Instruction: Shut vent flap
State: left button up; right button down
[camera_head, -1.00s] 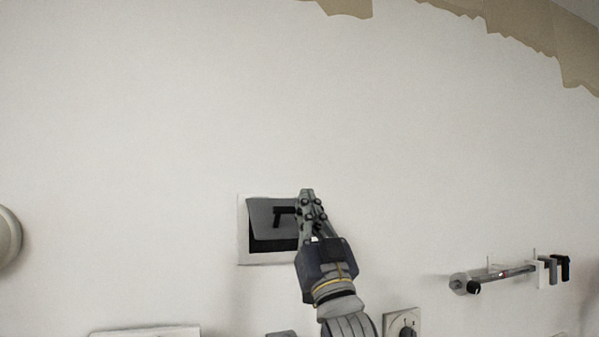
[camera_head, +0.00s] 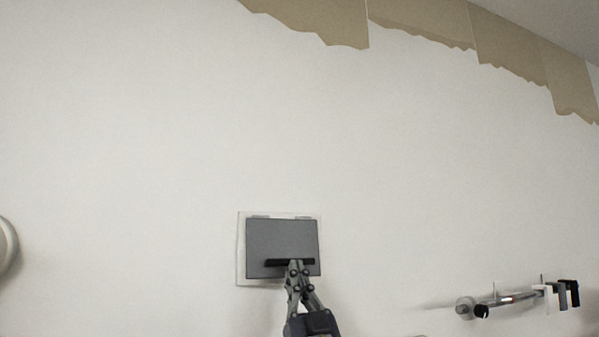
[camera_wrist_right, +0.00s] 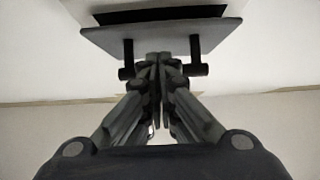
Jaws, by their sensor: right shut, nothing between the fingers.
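The vent flap (camera_head: 283,238) is a dark grey plate in a white wall frame (camera_head: 242,255). It covers the opening in the head view. In the right wrist view, a dark gap (camera_wrist_right: 160,14) shows between the flap (camera_wrist_right: 105,38) and the wall, so the flap stands slightly ajar. Its black handle (camera_head: 275,262) is low on the plate; the handle's ends (camera_wrist_right: 196,68) show on both sides of my fingers. My right gripper (camera_head: 294,265) is shut and empty, its tips at the handle. I cannot tell whether they touch it. My left gripper is out of view.
A horizontal rod with a roller (camera_head: 466,307) and black and white brackets (camera_head: 562,293) is on the wall at the lower right. A round white object (camera_head: 6,246) shows at the left edge. Torn beige wallpaper (camera_head: 420,22) hangs above. The wall around the vent is clear.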

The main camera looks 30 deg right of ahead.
jog(key=shift+w+d+f, duration=0.2)
jog(key=shift+w+f, duration=0.2)
jog(key=shift+w, duration=0.3)
dwell(0.4)
jog(key=v, duration=1.2)
jog(key=shift+h, duration=0.3)
